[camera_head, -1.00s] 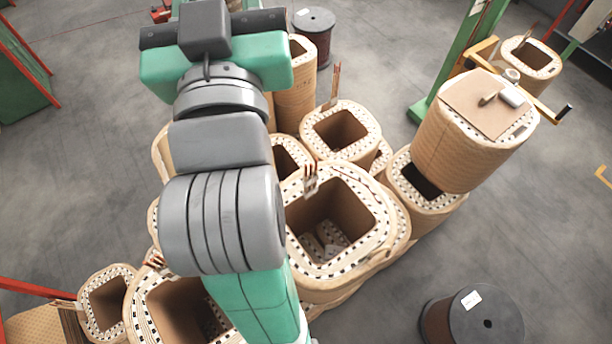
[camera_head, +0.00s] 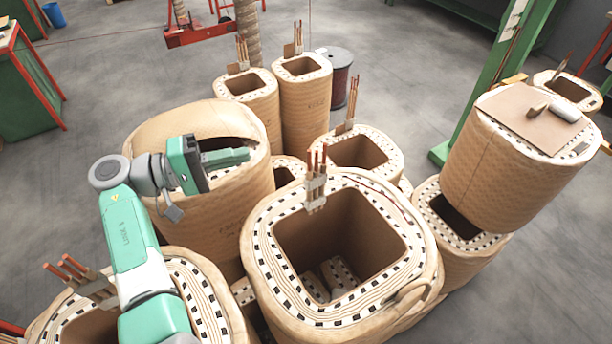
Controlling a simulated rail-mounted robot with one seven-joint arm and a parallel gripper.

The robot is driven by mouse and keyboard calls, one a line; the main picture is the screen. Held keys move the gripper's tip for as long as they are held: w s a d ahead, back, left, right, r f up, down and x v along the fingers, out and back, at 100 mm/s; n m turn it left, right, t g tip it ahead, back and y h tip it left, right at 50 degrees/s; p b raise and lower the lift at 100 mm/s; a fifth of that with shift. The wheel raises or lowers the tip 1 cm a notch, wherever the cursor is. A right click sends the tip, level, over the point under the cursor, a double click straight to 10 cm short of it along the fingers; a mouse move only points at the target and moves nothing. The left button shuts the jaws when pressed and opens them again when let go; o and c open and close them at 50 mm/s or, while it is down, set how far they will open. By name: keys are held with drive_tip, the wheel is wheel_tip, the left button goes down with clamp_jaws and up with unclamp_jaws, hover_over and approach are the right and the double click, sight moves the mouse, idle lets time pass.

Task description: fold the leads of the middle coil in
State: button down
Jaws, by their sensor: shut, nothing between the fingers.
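A large tan coil (camera_head: 262,285) with a square opening stands in the centre foreground. Its copper-tipped leads (camera_head: 316,182) stand upright in a pale clamp at the back edge of the opening. Another large coil (camera_head: 240,200) stands behind it to the left, its top partly hidden by my arm. A third coil (camera_head: 200,290) at the lower left has leads (camera_head: 82,277) tilted up and left. I cannot tell for sure which is the middle coil. My gripper (camera_head: 245,155) is shut and empty, over the top of the back left coil, apart from the visible leads.
Two tall narrow coils (camera_head: 305,100) with upright leads stand behind. A coil (camera_head: 515,150) carrying a board (camera_head: 530,118) is stacked at the right, near a green post (camera_head: 490,75). A dark spool (camera_head: 340,78) stands at the back. Floor is open at the far left.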

sight(316, 182)
drive_tip(key=shift+s, duration=0.1)
drive_tip(key=d+p, duration=0.1)
drive_tip(key=d, duration=1)
drive_tip(key=shift+s+d, duration=0.25)
drive_tip(key=shift+d, duration=0.1)
